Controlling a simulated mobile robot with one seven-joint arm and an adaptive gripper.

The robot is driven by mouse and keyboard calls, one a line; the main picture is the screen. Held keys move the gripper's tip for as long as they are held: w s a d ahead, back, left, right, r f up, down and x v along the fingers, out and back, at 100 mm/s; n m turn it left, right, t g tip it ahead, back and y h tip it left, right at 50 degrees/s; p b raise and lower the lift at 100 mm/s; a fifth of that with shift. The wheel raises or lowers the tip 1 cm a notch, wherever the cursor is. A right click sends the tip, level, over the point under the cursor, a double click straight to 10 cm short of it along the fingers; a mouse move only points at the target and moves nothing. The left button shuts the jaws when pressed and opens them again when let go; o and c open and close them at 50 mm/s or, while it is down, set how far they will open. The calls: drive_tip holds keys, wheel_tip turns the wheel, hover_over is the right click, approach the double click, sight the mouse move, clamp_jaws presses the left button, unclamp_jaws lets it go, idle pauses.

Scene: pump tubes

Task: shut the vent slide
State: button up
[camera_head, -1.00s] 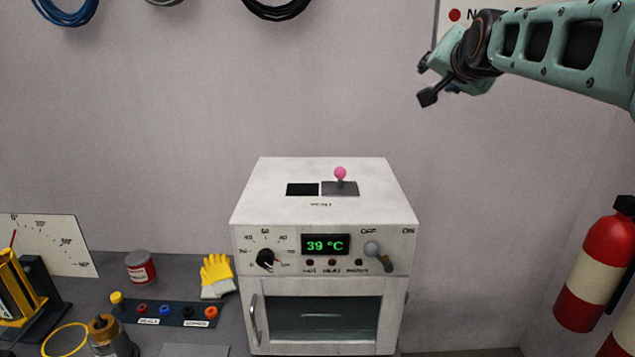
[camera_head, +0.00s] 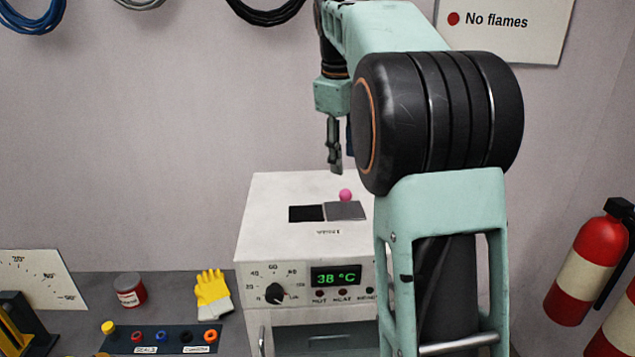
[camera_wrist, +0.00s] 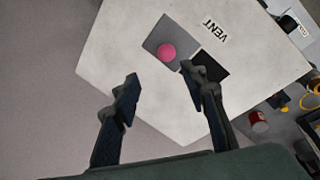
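The vent slide is a grey plate (camera_head: 346,211) with a pink ball knob (camera_head: 346,195) on top of the white oven (camera_head: 285,240). A dark vent opening (camera_head: 305,214) shows uncovered just left of the plate. My gripper (camera_head: 336,170) points down above the back of the oven top, close to the knob in the picture but apart from it. In the wrist view my gripper (camera_wrist: 158,75) has its fingers spread and nothing between them. The pink knob (camera_wrist: 166,52) lies just beyond the fingertips, and the dark opening (camera_wrist: 210,66) is partly behind the right finger.
The oven display (camera_head: 336,276) reads 38 °C. My arm hides the oven's right side. Yellow gloves (camera_head: 212,291), a red-labelled can (camera_head: 130,290) and a strip of rings (camera_head: 165,338) are on the bench at left. Fire extinguishers (camera_head: 590,265) stand at right.

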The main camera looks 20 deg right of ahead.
sight(344, 190)
drive_tip(key=shift+n+g, duration=0.3)
drive_tip(key=shift+n, duration=0.1)
drive_tip(key=x, duration=1)
drive_tip(key=shift+s+a+f, duration=0.25)
drive_tip(key=shift+s+f, duration=0.05)
drive_tip(key=shift+f, duration=0.2)
clamp_jaws()
drive_tip(key=shift+a, duration=0.1)
